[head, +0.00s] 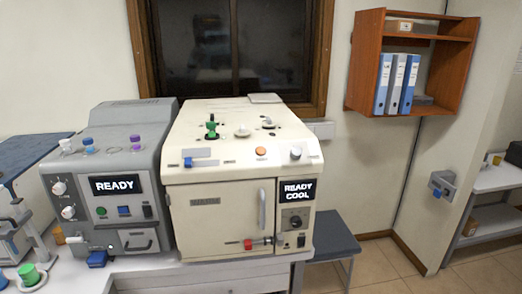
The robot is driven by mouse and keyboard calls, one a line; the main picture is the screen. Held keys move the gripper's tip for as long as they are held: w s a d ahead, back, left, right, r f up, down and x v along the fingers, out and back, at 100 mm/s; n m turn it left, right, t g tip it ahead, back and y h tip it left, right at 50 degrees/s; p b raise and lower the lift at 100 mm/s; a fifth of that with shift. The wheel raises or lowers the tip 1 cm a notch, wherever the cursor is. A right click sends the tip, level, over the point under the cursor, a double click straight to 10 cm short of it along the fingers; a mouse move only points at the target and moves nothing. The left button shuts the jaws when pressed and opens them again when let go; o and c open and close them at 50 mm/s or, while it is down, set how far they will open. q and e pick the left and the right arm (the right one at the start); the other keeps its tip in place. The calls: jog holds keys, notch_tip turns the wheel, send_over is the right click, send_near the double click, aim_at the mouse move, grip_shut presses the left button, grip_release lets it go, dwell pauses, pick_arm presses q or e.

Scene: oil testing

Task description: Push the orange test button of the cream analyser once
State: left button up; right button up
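The cream analyser (215,215) stands on the bench in the middle of the head view. Its orange button (261,152) is on the upper front panel, left of a silver knob (295,153). A small display (298,189) on its right front reads READY COOL. The front door with a vertical handle (262,209) is shut. A red knob or button (248,244) is low on the front. Neither of my grippers is in view.
A grey analyser (110,185) reading READY stands directly left of the cream one. Green and blue items lie at the bench's front left. A grey stool or low table (333,236) is at the right. A wall shelf (366,62) with blue binders hangs right. The space before the cream analyser looks clear.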

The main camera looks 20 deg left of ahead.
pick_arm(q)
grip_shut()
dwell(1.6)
